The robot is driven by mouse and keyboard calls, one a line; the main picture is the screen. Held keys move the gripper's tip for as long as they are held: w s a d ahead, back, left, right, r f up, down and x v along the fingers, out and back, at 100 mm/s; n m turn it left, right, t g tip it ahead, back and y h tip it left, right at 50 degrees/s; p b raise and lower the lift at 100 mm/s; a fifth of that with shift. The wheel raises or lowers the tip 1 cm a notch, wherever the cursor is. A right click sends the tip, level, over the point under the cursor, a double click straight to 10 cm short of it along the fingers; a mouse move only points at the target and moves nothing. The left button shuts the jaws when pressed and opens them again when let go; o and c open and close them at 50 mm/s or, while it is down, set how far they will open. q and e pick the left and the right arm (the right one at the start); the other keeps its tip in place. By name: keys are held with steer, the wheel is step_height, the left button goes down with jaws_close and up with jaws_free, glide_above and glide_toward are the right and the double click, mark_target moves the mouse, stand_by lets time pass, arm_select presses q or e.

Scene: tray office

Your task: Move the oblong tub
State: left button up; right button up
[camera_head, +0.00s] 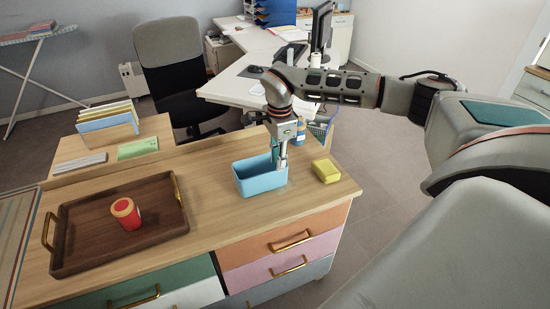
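The oblong tub (264,184) is light blue and stands upright on the wooden top of a drawer cabinet, right of the middle. My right gripper (280,160) points down at the tub's right end, with its fingertips at or just over the rim there. The fingers show small and nearly edge-on, so I cannot tell whether they are apart or closed on the tub's wall. My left gripper is not in view.
A yellow block (326,171) lies close to the right of the tub, and a blue cylindrical item (300,131) stands behind. A brown tray (84,261) with a red cup (126,214) is at left. Bare wood (215,215) lies between tray and tub.

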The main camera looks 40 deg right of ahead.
glide_above(277, 188)
steer(key=shift+f+b, duration=0.3)
steer(key=shift+f, duration=3.65)
jaws_close()
